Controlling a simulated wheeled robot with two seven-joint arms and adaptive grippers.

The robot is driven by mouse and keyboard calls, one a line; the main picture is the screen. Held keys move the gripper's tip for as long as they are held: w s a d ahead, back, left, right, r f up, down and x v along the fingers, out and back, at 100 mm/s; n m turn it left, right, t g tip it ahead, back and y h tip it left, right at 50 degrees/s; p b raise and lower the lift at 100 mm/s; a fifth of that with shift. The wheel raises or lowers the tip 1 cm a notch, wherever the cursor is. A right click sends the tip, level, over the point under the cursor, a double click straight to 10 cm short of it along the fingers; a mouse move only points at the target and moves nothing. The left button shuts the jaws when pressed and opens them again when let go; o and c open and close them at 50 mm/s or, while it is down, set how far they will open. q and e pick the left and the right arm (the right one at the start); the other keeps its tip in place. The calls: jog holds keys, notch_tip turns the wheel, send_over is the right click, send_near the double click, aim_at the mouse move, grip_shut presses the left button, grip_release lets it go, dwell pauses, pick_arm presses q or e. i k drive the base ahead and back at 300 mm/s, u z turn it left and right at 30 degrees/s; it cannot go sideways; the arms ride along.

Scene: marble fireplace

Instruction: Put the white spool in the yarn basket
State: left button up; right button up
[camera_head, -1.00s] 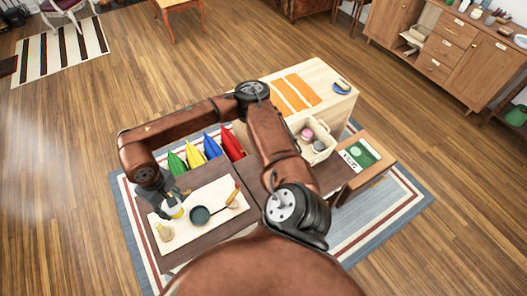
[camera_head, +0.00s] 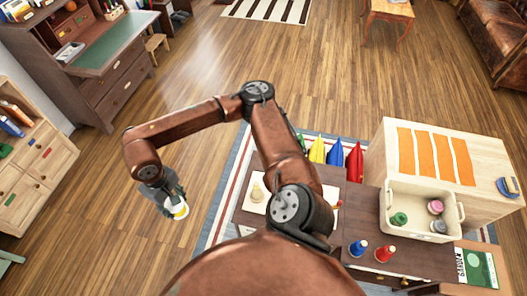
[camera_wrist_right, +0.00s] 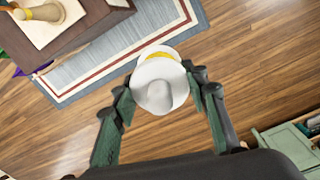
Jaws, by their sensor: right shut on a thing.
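My right gripper (camera_head: 172,206) is shut on the white spool (camera_head: 180,212), which has a yellow band, and holds it above the wooden floor left of the rug. In the right wrist view the white spool (camera_wrist_right: 160,88) sits between the two fingers of the right gripper (camera_wrist_right: 162,95). The yarn basket (camera_head: 408,228) is a cream bin with handles, at the right of the dark table. Green, pink and dark spools lie in it. It is well to the right of the gripper. My left gripper is not in view.
Blue (camera_head: 358,248) and red (camera_head: 385,252) spools stand on the dark table in front of the basket. A pale cabinet (camera_head: 490,210) with orange strips is behind the basket. Floor around the gripper is clear.

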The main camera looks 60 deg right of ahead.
aim_at(397, 206)
jog(key=u, duration=0.15)
jog(key=k, duration=1.15)
jog(key=z, duration=2.05)
jog(key=i, duration=0.5)
jog(key=z, duration=0.05)
